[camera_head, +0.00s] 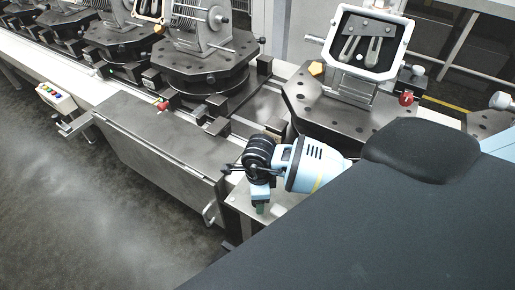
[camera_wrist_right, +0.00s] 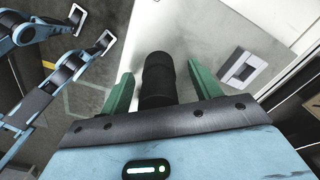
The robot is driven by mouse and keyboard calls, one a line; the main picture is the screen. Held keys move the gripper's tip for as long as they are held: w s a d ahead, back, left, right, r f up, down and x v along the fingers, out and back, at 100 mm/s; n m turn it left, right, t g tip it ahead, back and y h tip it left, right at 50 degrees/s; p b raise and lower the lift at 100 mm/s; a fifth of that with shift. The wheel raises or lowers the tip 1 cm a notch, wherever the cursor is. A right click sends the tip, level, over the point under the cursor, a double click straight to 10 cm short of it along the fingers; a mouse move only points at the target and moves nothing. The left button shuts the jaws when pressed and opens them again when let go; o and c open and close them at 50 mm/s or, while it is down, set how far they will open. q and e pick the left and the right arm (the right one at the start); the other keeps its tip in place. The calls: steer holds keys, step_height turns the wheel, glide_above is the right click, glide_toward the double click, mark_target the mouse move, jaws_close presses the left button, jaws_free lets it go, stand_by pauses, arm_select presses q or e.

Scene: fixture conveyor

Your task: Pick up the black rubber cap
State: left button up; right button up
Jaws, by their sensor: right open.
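A black cylinder (camera_wrist_right: 157,76), which looks like the black rubber cap, shows in the right wrist view over a pale flat surface. My right gripper (camera_wrist_right: 160,72) is open, with one green finger on each side of the cylinder. I see narrow gaps beside it but cannot tell whether either finger touches it. In the head view my right gripper (camera_head: 260,208) points down at the pale table (camera_head: 286,200) near the middle. The cap cannot be made out there, being hidden or too small.
A dark octagonal fixture base (camera_head: 310,110) with a tilted white-framed holder (camera_head: 400,62) stands behind my right wrist. A grey cabinet (camera_head: 160,150) runs to the left, and more fixtures (camera_head: 200,75) stand along the line. Open floor (camera_head: 90,220) lies at front left.

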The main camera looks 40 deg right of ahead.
steer(key=shift+f, duration=0.2)
steer(key=c, duration=1.3)
steer(key=shift+r, duration=0.1)
